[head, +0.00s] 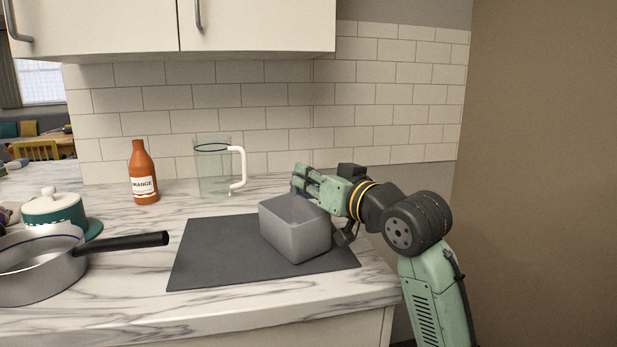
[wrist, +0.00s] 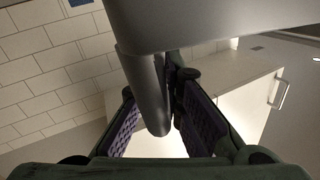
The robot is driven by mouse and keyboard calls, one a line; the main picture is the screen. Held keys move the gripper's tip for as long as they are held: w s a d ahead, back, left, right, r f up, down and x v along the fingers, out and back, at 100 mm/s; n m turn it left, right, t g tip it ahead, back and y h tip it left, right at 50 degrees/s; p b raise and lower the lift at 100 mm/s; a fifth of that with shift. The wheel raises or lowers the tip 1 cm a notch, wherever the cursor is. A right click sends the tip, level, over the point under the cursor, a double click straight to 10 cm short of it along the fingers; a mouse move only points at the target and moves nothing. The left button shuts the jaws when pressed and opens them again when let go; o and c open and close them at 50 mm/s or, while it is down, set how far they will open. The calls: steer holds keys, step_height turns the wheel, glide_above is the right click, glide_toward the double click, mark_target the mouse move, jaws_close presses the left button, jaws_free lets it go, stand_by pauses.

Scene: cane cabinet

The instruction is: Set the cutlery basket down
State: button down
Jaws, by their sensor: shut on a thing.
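The cutlery basket (head: 295,229) is a plain grey, open-topped box over the dark mat (head: 215,254) in the head view. It looks slightly tilted, and I cannot tell whether its base touches the mat. My gripper (head: 308,184) reaches in from the right and is shut on the basket's wall near its back right rim. In the wrist view the basket's grey wall (wrist: 148,90) lies between the purple-padded fingers of my gripper (wrist: 157,122). The basket's inside bottom is hidden.
An orange bottle (head: 144,175) and a clear jug (head: 213,170) with a white handle stand behind the mat. A pan (head: 38,277) and a green-and-white lidded pot (head: 54,213) are at the left, the pan's handle pointing towards the mat. The mat's left part is clear.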

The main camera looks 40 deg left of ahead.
steer(key=c, duration=1.7)
jaws_free()
steer(key=shift+f, duration=0.1)
steer(key=shift+o, duration=0.2)
steer(key=shift+s+f, duration=0.1)
